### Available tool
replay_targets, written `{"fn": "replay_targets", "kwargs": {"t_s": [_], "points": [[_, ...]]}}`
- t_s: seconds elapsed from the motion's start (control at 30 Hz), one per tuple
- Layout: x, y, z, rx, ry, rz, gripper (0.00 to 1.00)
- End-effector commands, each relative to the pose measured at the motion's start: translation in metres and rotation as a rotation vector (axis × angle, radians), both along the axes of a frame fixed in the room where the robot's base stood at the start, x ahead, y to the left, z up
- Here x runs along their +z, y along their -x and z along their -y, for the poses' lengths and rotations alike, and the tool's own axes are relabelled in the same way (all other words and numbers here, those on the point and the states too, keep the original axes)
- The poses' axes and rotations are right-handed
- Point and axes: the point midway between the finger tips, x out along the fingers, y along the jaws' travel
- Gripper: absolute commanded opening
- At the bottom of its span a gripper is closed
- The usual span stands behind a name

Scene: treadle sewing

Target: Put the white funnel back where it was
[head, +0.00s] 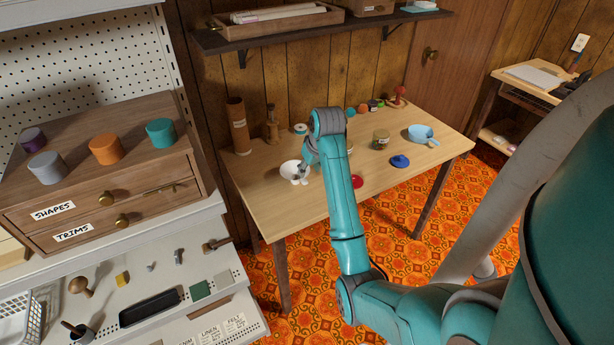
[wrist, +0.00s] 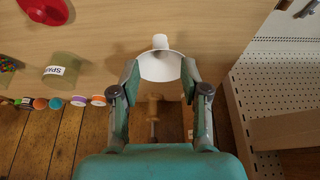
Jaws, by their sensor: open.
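The white funnel (head: 289,168) is at the left part of the wooden table in the head view. In the wrist view the funnel (wrist: 161,66) lies between my fingertips, its wide mouth towards my palm and its narrow spout pointing away. My gripper (head: 305,170) is at the funnel's right side in the head view and hides part of it. In the wrist view my gripper (wrist: 160,72) is open, with one finger on each side of the funnel's rim. I cannot tell whether either finger touches it.
On the table (head: 285,213), a brown cylinder (head: 238,126) and wooden bottle-shaped object (head: 271,124) stand behind the funnel. A red object (head: 357,181), labelled jar (head: 380,139), blue lid (head: 400,161) and blue cup (head: 421,133) are to the right. A shelf (head: 325,25) hangs above.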

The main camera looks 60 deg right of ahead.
Motion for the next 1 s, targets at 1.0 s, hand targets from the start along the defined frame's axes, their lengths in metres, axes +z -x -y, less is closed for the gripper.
{"fn": "replay_targets", "kwargs": {"t_s": [1.0], "points": [[0.022,0.008,-0.004,-0.001,0.000,0.000,0.46]]}}
